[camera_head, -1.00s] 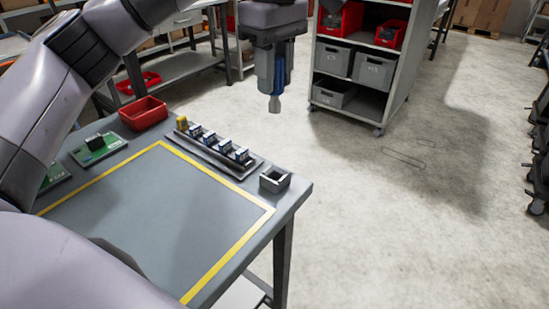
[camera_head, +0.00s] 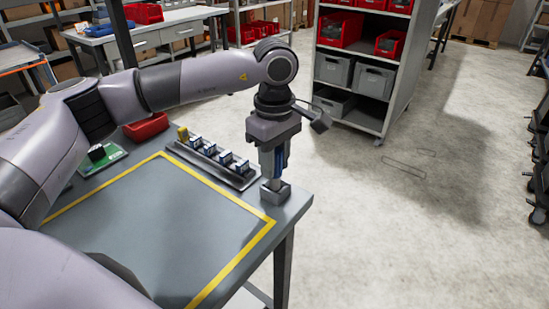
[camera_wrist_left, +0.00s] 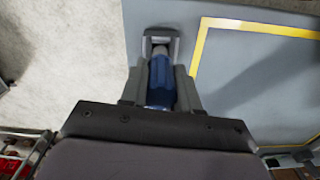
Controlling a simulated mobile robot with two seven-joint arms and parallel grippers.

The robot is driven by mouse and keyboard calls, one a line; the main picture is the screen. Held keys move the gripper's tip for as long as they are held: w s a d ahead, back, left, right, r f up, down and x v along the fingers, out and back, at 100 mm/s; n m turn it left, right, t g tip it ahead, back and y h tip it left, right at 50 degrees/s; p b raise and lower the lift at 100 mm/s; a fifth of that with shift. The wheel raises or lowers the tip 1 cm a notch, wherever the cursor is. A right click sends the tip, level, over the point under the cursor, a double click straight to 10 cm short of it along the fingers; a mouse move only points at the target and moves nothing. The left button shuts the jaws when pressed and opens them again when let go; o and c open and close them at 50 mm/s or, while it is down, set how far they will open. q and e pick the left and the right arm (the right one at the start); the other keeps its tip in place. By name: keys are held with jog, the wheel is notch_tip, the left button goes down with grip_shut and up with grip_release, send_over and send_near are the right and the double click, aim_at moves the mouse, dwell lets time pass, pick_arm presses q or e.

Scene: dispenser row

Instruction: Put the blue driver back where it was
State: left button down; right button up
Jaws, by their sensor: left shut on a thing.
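My left gripper (camera_head: 273,165) points straight down at the table's right corner and is shut on the blue driver (camera_head: 281,158). The driver is upright, and its blue handle (camera_wrist_left: 160,80) shows between the fingers (camera_wrist_left: 160,86) in the left wrist view. Its lower end is at the small grey square holder (camera_head: 275,194), and seems to be in its opening. The holder's rim (camera_wrist_left: 161,32) shows beyond the handle in the left wrist view. How deep the driver sits is hidden. My right gripper is not in view.
A dark rack (camera_head: 233,176) with several small blue-and-white pieces stands left of the holder. A red bin (camera_head: 146,127) and green board (camera_head: 98,158) are at the table's back left. The yellow-outlined area (camera_head: 160,225) is clear.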

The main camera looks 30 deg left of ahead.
pick_arm(q)
jog(key=shift+f, duration=0.3)
jog(key=c, duration=0.8)
grip_release()
jog(key=shift+r, duration=0.1)
notch_tip(320, 180, up, 12)
jog(key=shift+r, duration=0.25)
jog(key=shift+s+d, duration=0.1)
